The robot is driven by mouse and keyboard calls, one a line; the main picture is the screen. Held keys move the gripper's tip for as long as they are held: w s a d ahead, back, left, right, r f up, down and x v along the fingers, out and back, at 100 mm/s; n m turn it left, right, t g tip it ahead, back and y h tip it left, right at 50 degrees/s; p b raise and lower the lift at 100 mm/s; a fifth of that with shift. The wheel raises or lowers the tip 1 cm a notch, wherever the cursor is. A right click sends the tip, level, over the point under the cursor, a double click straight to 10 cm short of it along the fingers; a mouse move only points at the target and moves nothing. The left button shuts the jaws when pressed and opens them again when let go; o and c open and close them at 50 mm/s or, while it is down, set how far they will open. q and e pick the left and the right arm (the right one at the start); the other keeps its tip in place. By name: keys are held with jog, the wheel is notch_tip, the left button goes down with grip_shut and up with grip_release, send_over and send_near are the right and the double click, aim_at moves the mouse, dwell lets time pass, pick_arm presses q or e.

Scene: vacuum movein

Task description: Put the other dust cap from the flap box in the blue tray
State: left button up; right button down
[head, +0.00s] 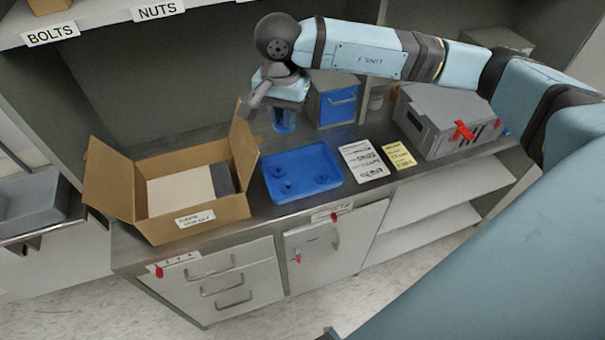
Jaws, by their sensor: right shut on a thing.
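The cardboard flap box (200,217) stands on the left of the bench with its left and right flaps up. A pale panel and a dark grey strip show inside it; I see no dust cap there. My right gripper (246,106) is at the top edge of the right flap (243,150) and is shut on it, though the fingers are small and partly hidden. The blue tray (303,192) lies just right of the box. Several small round blue shapes show in it; I cannot tell whether all are loose caps. My left gripper is not in view.
A white sheet (363,160) and a yellow note (399,155) lie right of the tray. A grey case (450,110) with a red tag stands further right. A blue-fronted drawer unit (338,104) stands behind. A labelled shelf (105,20) overhangs the back left.

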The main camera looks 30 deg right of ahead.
jog(key=w+d+f+m+b, duration=0.1)
jog(key=w+d+m, duration=0.1)
jog(key=m, duration=0.8)
jog(key=m+b, duration=0.5)
jog(key=m, duration=2.5)
send_over(312, 163)
notch_tip(312, 163, down, 6)
notch_tip(312, 163, down, 19)
jog(key=shift+a+f+p, duration=0.1)
jog(key=shift+f+p, duration=0.05)
jog(key=shift+p, duration=0.8)
jog(key=c, duration=1.5)
grip_release()
jog(key=shift+f, duration=0.1)
jog(key=o, duration=0.4)
